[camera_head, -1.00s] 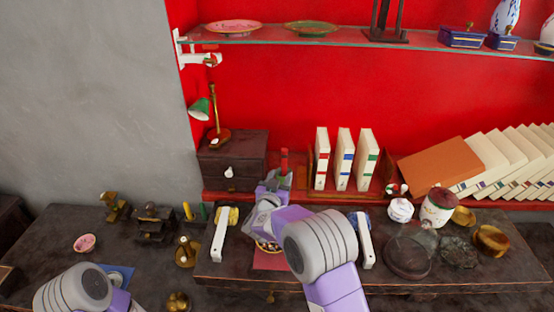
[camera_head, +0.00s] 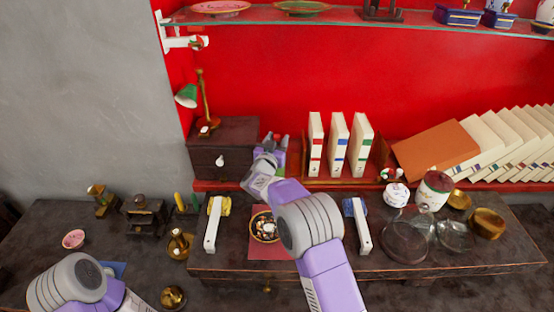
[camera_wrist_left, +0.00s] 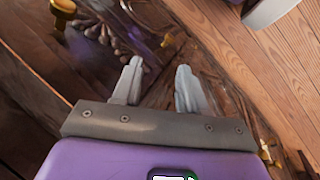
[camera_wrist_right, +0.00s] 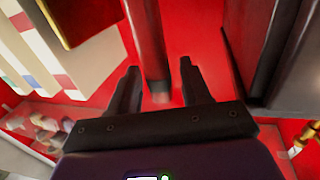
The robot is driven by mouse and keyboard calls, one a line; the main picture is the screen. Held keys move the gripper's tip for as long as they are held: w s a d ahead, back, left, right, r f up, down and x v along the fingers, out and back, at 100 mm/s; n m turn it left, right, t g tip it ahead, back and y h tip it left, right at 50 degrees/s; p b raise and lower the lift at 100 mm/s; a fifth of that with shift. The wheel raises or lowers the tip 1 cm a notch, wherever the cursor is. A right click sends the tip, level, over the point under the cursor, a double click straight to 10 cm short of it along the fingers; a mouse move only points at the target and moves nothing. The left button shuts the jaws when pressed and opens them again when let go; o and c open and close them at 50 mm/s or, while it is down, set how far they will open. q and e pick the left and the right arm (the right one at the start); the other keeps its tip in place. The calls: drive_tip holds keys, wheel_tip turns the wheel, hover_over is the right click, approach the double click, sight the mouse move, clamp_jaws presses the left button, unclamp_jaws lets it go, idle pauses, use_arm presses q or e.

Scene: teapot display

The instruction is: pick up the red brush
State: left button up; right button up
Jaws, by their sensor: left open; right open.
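The red brush (camera_wrist_right: 148,45) shows in the right wrist view as a dark red upright bar with a blurred pale end, between the fingers of my right gripper (camera_wrist_right: 159,68). The fingers are open and stand apart on either side of it; I see no grip on it. In the head view my right gripper (camera_head: 276,140) is beside the small dark drawer box, in front of the red wall, and the brush cannot be made out there. My left gripper (camera_wrist_left: 160,66) is open and empty in the left wrist view, over dark carved wood.
The drawer box (camera_head: 221,147) stands left of my right gripper, and upright books (camera_head: 338,146) stand to its right. A bowl (camera_head: 264,226) sits on the desk below the arm. Glass domes (camera_head: 408,236) stand at the right. A glass shelf (camera_head: 340,14) runs above.

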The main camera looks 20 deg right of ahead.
drive_tip(key=shift+c, duration=0.2)
clamp_jaws()
drive_tip(key=shift+r, duration=0.1)
